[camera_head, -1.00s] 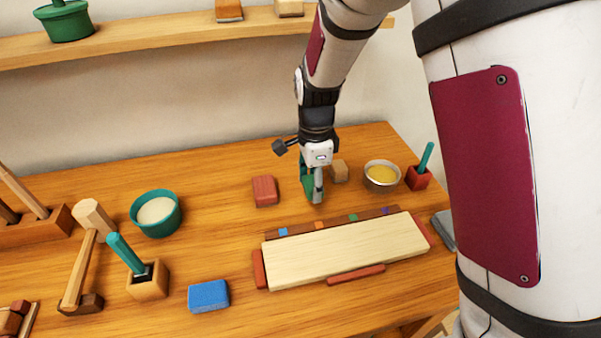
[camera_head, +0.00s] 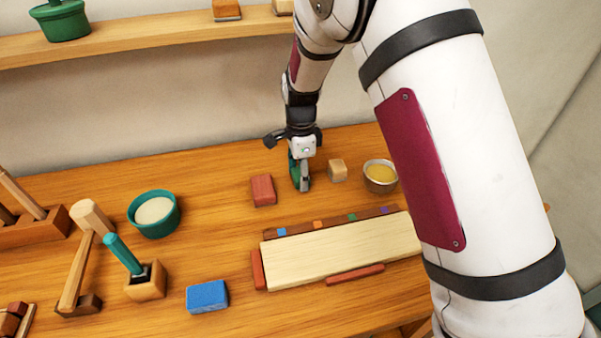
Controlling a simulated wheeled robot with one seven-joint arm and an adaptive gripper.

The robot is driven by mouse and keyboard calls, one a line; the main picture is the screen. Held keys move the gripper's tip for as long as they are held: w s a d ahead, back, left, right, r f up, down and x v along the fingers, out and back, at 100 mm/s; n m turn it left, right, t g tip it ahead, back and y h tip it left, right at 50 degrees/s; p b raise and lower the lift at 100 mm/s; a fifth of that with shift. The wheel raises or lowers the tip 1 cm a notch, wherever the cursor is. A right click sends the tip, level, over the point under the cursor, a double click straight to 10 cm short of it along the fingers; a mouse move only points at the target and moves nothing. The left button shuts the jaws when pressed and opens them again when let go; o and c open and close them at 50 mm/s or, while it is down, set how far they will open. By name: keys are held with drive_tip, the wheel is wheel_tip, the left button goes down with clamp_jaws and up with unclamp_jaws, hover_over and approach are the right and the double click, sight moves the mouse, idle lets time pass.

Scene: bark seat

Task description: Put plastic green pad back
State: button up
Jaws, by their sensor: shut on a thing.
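My gripper (camera_head: 301,184) points down over the back middle of the workbench, between a red block and a small wooden cube. It is shut on the green pad (camera_head: 293,172), which shows as a dark green strip at the left of the fingers. The fingers hide much of the pad. I cannot tell whether the pad touches the bench. In front lies a pale board (camera_head: 340,250) with a brown strip (camera_head: 335,221) along its back edge, bearing blue, orange, green (camera_head: 352,217) and purple marks.
The red block (camera_head: 263,190) and wooden cube (camera_head: 337,170) stand close by the gripper. A bowl of yellow stuff (camera_head: 380,176) is at right. A blue block (camera_head: 207,296), teal bowl (camera_head: 154,213) and mallet (camera_head: 80,255) are left. My arm covers the bench's right end.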

drive_tip(key=shift+f, duration=0.15)
drive_tip(key=o, duration=1.3)
wheel_tip(320, 180, up, 12)
drive_tip(key=s+d+r+n, duration=0.4)
drive_tip(key=s+d+r, duration=0.25)
drive_tip(key=r, duration=0.25)
drive_tip(key=s+d+r+n+t, duration=0.1)
drive_tip(key=s+d+n, duration=0.2)
drive_tip(key=s, duration=0.6)
drive_tip(key=s+d+r+n+t, duration=0.1)
drive_tip(key=s+d+n, duration=0.2)
drive_tip(key=s, duration=0.6)
drive_tip(key=s+d+r+n+t, duration=0.1)
drive_tip(key=s+d+n, duration=0.3)
drive_tip(key=s, duration=0.4)
drive_tip(key=shift+s+r+n+t, duration=0.1)
drive_tip(key=shift+s+n+t, duration=0.3)
drive_tip(key=shift+n, duration=0.5)
